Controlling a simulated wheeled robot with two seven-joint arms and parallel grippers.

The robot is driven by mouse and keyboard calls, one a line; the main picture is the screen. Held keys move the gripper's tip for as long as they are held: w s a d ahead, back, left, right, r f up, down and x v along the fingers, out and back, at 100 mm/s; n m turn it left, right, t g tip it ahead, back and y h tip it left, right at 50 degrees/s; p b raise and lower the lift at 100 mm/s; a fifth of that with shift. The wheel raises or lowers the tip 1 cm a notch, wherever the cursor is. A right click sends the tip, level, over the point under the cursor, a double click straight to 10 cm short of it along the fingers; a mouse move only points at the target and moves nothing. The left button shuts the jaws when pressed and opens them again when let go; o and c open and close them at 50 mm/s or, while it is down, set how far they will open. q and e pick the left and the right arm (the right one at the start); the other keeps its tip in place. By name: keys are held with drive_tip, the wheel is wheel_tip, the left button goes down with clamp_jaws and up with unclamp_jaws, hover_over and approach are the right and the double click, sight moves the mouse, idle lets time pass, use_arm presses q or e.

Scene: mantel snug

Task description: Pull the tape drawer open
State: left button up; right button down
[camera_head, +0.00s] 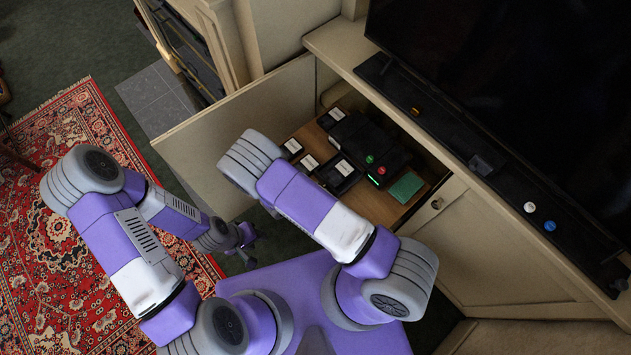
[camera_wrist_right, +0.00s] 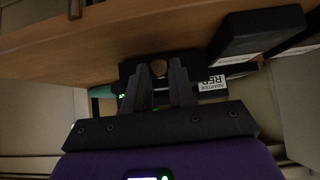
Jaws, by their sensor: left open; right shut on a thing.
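A black tape machine (camera_head: 368,143) with a red and a green button sits on the wooden shelf; a green light glows at its front. The drawer itself is mostly hidden by the fingers. My right arm hides that gripper in the head view. My left gripper (camera_head: 243,246) is open, hanging low left of the shelf, away from the machine.
Several labelled black boxes (camera_head: 308,163) lie left of the machine; a green box (camera_head: 405,187) lies to its right. A cream door (camera_head: 245,110) stands open on the left. A black screen (camera_head: 490,60) stands on the ledge above. A red rug (camera_head: 40,260) covers the floor left.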

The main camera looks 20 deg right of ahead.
drive_tip(key=c, duration=0.9)
unclamp_jaws()
drive_tip(key=shift+c, duration=0.2)
drive_tip(key=p+v, duration=0.1)
drive_tip(key=v, duration=0.6)
drive_tip(key=shift+a+r+p, duration=0.15)
drive_tip(key=shift+a+p, duration=0.05)
drive_tip(key=shift+p, duration=0.2)
